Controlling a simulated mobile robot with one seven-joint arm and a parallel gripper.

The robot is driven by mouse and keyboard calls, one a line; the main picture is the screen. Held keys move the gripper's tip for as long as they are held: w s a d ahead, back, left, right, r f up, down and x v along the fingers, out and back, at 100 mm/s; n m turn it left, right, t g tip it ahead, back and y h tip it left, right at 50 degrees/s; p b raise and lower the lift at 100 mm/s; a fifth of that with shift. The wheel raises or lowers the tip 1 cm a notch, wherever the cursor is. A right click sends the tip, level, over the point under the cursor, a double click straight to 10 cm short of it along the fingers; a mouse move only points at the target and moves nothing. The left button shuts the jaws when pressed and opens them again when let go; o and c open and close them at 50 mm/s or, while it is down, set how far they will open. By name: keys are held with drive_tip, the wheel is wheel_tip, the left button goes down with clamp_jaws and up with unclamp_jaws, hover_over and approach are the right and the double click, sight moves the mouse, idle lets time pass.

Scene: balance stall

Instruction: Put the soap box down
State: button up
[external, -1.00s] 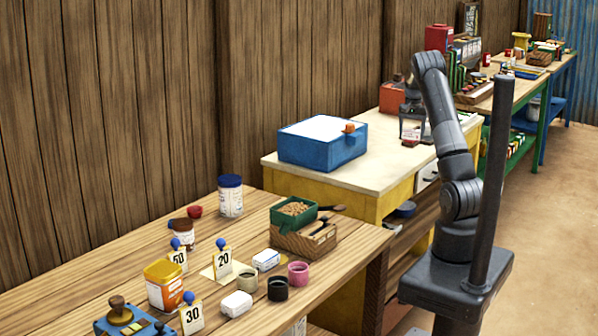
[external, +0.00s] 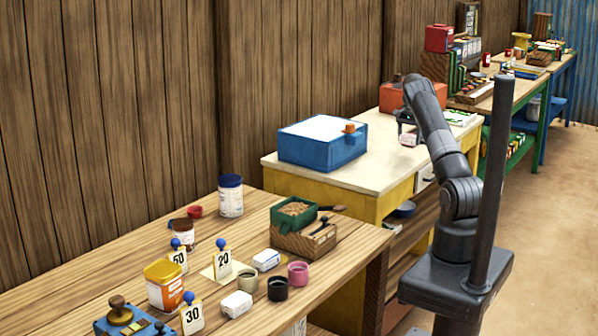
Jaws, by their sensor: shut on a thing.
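My gripper (external: 407,128) is over the yellow-sided bench with the cream top (external: 375,180), near its right front part. It is shut on a small pale box with reddish marks, the soap box (external: 408,140), which shows just below the fingers. The box is small in the picture, and I cannot tell whether its underside touches the bench top or hangs just above it. My fingers and wrist partly hide its upper side.
A blue box with a white top (external: 322,143) stands left on the same bench. An orange box (external: 394,96) is behind my gripper. Bare top lies between them. The front wooden table (external: 110,262) holds jars, number cards, cups and small white boxes.

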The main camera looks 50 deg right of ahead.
sight(404, 155)
drive_tip(key=shift+w+a+f, duration=0.15)
drive_tip(key=shift+w+f, duration=0.3)
drive_tip(key=shift+w, duration=0.3)
drive_tip(key=shift+f, duration=2)
drive_tip(key=shift+f, duration=0.1)
drive_tip(key=o, duration=1)
